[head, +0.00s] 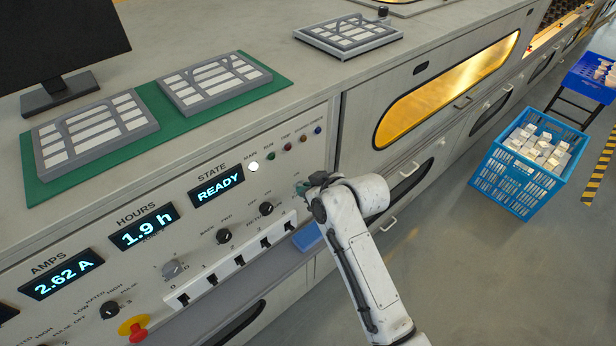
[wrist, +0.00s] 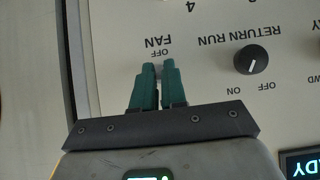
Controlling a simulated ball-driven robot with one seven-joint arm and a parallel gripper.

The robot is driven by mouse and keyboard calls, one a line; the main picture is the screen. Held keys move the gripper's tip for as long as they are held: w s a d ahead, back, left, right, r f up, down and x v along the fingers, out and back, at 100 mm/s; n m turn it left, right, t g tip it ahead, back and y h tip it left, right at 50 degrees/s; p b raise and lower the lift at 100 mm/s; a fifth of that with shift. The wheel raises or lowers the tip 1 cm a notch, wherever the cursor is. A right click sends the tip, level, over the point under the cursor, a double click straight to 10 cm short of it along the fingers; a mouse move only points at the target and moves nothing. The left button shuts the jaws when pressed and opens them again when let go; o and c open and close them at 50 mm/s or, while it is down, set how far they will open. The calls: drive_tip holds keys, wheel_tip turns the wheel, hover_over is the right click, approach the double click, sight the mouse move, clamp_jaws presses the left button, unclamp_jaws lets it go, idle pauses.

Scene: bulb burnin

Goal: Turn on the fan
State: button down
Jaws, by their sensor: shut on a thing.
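The fan switch's label FAN (wrist: 158,41), with OFF beside it, shows upside down on the panel in the wrist view. My gripper (wrist: 158,70) has its green fingertips right against the panel at this label, close together. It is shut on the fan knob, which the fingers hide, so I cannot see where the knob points. In the head view my gripper (head: 303,188) is at the right end of the control panel (head: 215,260), and my arm covers the area to its right.
A RETURN RUN knob (wrist: 251,59) sits beside the fan switch. The STATE display (head: 217,184) reads READY. A row of slide switches (head: 239,259) lies below the knobs, and a red stop button (head: 137,333) is at lower left. A blue crate (head: 505,184) stands on the floor.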

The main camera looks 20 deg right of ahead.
drive_tip(key=g+p, duration=0.1)
drive_tip(key=r+g+p, duration=0.1)
drive_tip(key=p, duration=0.1)
drive_tip(key=shift+w+a+r+g+h+p, duration=0.1)
drive_tip(key=shift+w+r+g+h+p, duration=0.2)
drive_tip(key=shift+h, duration=0.1)
drive_tip(key=shift+w+f+g+p, duration=0.1)
drive_tip(key=shift+g+p, duration=0.5)
drive_tip(key=c, duration=1.2)
unclamp_jaws()
drive_tip(key=b+v, duration=0.1)
drive_tip(key=v, duration=0.9)
drive_tip(key=shift+a+r, duration=0.1)
drive_tip(key=shift+r, duration=0.3)
